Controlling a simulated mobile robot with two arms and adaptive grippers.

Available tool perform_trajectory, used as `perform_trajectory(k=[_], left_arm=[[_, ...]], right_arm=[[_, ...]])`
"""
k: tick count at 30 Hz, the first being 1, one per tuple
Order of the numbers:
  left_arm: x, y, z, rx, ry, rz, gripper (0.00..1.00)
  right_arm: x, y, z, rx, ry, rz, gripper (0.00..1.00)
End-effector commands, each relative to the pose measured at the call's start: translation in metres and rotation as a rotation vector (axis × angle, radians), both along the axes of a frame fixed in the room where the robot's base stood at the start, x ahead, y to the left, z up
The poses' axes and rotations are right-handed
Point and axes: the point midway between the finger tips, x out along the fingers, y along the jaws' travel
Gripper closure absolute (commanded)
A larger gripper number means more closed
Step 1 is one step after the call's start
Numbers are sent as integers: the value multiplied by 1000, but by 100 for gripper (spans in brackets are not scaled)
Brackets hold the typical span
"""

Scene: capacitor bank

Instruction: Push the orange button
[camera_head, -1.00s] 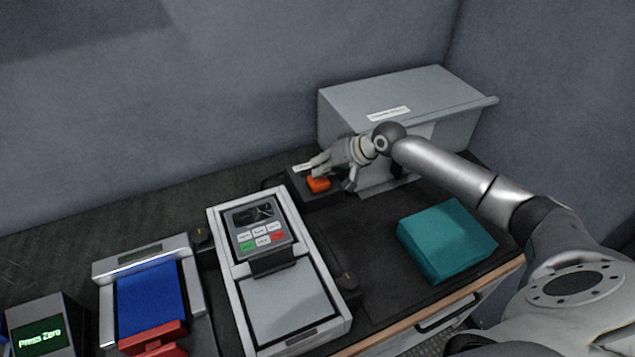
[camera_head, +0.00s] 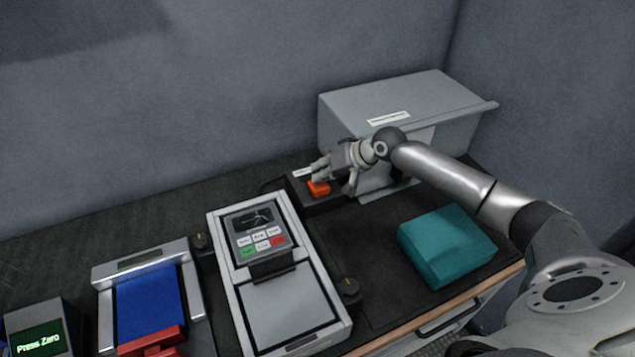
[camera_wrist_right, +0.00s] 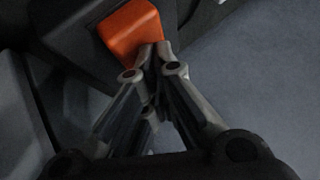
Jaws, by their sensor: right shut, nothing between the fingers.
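The orange button (camera_head: 319,188) sits on a small dark box (camera_head: 327,202) on the table, in front of the grey metal cabinet. My right gripper (camera_head: 318,174) is shut and empty, with its fingertips right at the button's back edge in the head view. In the right wrist view the orange button (camera_wrist_right: 131,33) shows above the closed fingertips (camera_wrist_right: 155,50), which overlap its lower edge. Whether they press on it or only hover close, I cannot tell. My left gripper is not in view.
A grey cabinet (camera_head: 400,105) stands behind my right gripper. A teal block (camera_head: 447,244) lies at the right. A scale with a keypad (camera_head: 262,232), a blue-topped device (camera_head: 150,300) and a "Press Zero" display (camera_head: 38,338) stand to the left.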

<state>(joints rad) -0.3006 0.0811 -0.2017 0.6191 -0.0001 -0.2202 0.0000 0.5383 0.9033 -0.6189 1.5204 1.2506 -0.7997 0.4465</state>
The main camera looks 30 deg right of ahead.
Motion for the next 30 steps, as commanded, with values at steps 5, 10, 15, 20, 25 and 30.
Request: perform_trajectory(k=[5,10,15,20,25,30], left_arm=[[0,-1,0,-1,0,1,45],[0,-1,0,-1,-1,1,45],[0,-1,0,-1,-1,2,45],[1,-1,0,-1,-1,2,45],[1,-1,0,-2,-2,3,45],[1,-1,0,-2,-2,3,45]], right_arm=[[0,0,0,0,0,0,100],[0,0,0,0,0,0,100],[0,0,-5,1,1,0,100],[-1,0,-9,0,1,1,100],[-1,0,-10,-1,2,1,100],[-1,0,-11,-1,3,1,100]])
